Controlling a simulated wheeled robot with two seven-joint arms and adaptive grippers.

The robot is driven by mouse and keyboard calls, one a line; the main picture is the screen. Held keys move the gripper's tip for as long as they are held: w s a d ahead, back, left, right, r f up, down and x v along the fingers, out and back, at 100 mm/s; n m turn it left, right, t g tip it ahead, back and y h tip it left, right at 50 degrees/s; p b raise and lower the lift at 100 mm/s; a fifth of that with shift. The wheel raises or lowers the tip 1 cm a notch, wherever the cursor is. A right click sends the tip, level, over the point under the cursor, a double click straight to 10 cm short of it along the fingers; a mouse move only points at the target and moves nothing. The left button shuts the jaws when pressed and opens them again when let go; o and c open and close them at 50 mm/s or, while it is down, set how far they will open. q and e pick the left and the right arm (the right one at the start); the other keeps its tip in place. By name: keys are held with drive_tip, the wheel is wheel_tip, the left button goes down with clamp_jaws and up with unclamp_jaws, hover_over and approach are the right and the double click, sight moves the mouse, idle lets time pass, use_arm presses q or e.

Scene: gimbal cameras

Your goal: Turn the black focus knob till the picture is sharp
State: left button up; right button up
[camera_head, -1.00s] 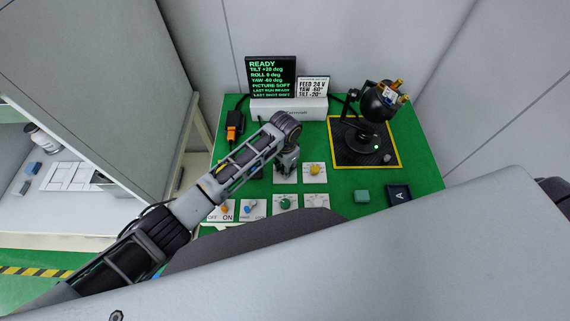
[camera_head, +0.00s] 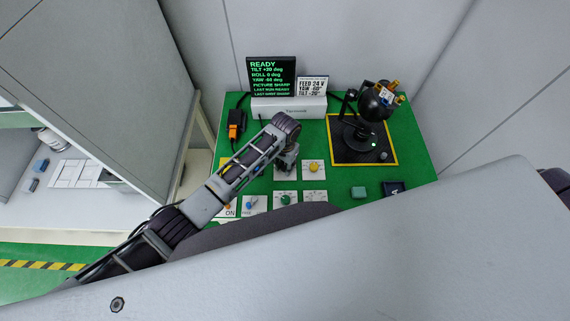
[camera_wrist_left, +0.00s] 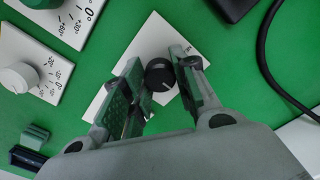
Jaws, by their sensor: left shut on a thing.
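The black focus knob (camera_wrist_left: 159,74) stands on a white plate (camera_wrist_left: 128,52) in the left wrist view, with a light pointer line on its top. The screen (camera_head: 272,76) reads READY, tilt +20 deg, roll 0 deg, yaw -60 deg and PICTURE SHARP. My right gripper is not in view.
A yellow knob (camera_head: 314,167), a green knob (camera_head: 286,199) and a blue knob (camera_head: 251,203) sit on nearby plates. The gimbal camera (camera_head: 374,102) stands on a black pad (camera_head: 345,152) at right. An orange device (camera_head: 235,130) lies at left.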

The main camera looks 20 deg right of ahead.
sight(285, 165)
use_arm(q)
drive_tip(key=shift+r, duration=0.1)
drive_tip(key=o, duration=1)
drive_tip(key=shift+r, duration=5.95)
